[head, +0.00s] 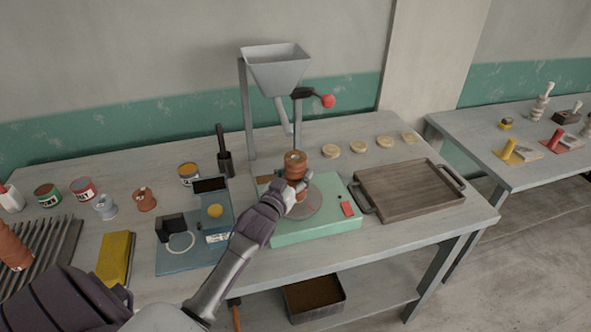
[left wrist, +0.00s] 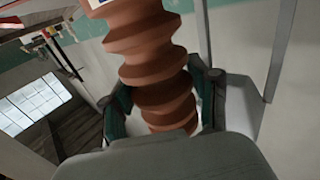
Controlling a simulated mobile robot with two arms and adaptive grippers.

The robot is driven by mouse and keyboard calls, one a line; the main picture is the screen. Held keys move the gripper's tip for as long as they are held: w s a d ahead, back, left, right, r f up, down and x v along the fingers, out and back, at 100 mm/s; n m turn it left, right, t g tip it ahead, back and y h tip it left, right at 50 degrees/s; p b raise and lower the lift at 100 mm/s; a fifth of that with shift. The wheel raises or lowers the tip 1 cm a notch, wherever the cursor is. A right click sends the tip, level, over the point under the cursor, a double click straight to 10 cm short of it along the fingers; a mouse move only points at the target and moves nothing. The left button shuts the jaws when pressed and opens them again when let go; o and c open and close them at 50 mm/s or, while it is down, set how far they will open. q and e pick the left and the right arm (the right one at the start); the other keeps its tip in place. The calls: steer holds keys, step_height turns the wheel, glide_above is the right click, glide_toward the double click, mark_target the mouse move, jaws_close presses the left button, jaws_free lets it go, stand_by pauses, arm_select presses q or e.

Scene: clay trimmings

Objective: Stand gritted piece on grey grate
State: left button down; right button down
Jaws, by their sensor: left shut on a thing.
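My left gripper (head: 298,193) is shut on a ribbed terracotta piece (head: 295,163), which is upright over the round plate (head: 312,207) of a green machine. In the left wrist view the same piece (left wrist: 150,62) stands between the fingers (left wrist: 165,100), its ribs filling the middle. I cannot tell whether its base touches the plate, as the gripper hides it. The grey grate (head: 62,250) lies at the far left of the table. Another terracotta piece (head: 12,247) shows at its left end, cut by the picture edge. My right gripper is not in view.
A grey hopper (head: 276,72) with a spout and red-knobbed lever stands behind the plate. A wooden tray (head: 410,190) is to the right. A blue device (head: 190,245), a yellow sponge (head: 115,258) and several small pots stand between machine and grate.

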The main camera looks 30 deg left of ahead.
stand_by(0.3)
arm_select(q)
steer(key=shift+c, duration=1.3)
jaws_free()
steer(key=shift+f, duration=0.15)
